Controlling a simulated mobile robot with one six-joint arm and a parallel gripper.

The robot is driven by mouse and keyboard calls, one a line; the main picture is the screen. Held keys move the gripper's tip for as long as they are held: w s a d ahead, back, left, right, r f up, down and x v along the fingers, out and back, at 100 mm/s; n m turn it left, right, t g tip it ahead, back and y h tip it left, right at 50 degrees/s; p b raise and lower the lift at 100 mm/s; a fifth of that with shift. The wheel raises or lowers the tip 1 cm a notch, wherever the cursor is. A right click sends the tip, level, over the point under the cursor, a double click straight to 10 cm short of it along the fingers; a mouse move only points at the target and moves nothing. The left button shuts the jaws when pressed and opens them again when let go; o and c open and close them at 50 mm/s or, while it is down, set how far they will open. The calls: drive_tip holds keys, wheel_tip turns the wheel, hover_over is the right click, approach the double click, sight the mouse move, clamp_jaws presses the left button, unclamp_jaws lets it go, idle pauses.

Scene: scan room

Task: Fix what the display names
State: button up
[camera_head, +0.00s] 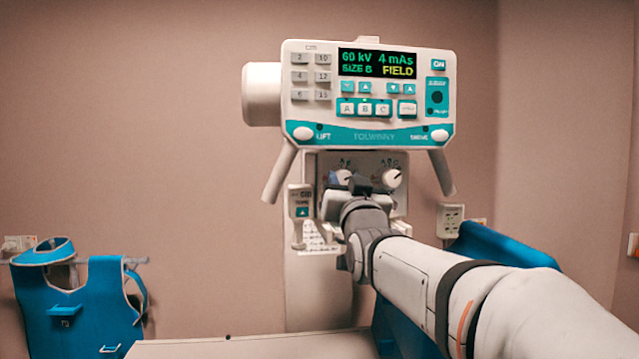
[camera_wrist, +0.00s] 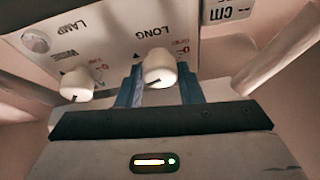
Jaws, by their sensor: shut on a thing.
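The console's display (camera_head: 377,64) reads "60 kV 4 mAs", "SIZE B" in green and "FIELD" in yellow. The collimator box (camera_head: 326,164) below it has two white knobs on its front. My gripper (camera_wrist: 160,88) has its blue fingers on both sides of the knob by the word LONG (camera_wrist: 158,64) and is shut on it. In the head view this is the left knob (camera_head: 344,176), partly covered by my wrist. The other knob (camera_wrist: 78,84) is free, with a dark pointer line; it also shows in the head view (camera_head: 391,178). The LONG knob's dial marks are too blurred to read.
Slanted handles (camera_head: 279,173) (camera_head: 441,173) flank the box. A small control (camera_head: 300,202) hangs at its left, near a plate of printed rows (camera_head: 320,238). A pale tabletop (camera_head: 240,346) lies below.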

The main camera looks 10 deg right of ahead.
drive_tip(key=shift+f+n+b, duration=0.15)
drive_tip(key=shift+n+b, duration=0.35)
drive_tip(key=shift+n+y+b, duration=0.3)
drive_tip(key=shift+y, duration=0.1)
drive_tip(key=shift+d+n+y+b, duration=0.1)
drive_tip(key=shift+n+y+b, duration=0.45)
drive_tip(key=shift+n, duration=0.45)
drive_tip(key=n, duration=0.1)
drive_tip(key=n+y+p, duration=0.1)
drive_tip(key=n, duration=0.1)
drive_tip(key=n+y, duration=0.1)
drive_tip(key=shift+r+g, duration=0.25)
drive_tip(key=shift+g, duration=0.15)
drive_tip(key=shift+n+g+y+p, duration=0.3)
drive_tip(key=shift+n+y+p, duration=0.45)
drive_tip(key=shift+n, duration=0.95)
drive_tip(key=o, duration=1)
